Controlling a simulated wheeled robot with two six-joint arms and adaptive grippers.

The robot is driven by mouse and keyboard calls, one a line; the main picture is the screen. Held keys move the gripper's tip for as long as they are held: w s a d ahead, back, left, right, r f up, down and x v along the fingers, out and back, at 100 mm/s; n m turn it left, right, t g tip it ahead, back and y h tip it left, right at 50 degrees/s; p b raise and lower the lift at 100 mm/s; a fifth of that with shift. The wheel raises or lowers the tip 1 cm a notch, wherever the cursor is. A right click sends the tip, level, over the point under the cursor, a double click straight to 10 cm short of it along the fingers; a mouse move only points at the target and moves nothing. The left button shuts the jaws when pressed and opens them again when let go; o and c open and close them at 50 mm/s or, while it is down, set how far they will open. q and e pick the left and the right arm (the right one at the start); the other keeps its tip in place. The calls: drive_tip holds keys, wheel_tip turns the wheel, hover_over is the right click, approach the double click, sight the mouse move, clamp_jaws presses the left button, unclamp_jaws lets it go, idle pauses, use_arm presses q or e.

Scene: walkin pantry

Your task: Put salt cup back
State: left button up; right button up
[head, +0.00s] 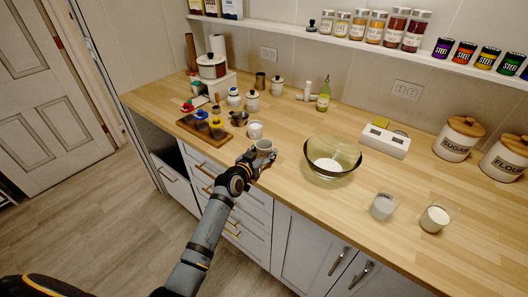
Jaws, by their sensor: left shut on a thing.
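My left gripper (258,158) is shut on a small white cup (264,147), which I take to be the salt cup. The cup is near the counter's front edge, left of the glass bowl (332,160). Whether its base touches the counter is hard to tell. Another small white cup (255,130) stands just behind it. My right gripper is not in view.
The wooden counter (290,115) has a dark wooden tray (207,130) with small coloured items at left. Lidded white jars (252,101) and a bottle (323,96) stand behind. Two glasses (382,206) (436,217), a white box (385,140) and SUGAR canister (457,140) are at right.

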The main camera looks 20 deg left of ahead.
use_arm(q)
drive_tip(key=o, duration=1.2)
drive_tip(key=shift+w+f, duration=0.1)
drive_tip(key=shift+f, duration=0.05)
drive_tip(key=shift+r+p, duration=0.4)
drive_tip(key=v, duration=1.2)
drive_tip(key=shift+f, duration=0.1)
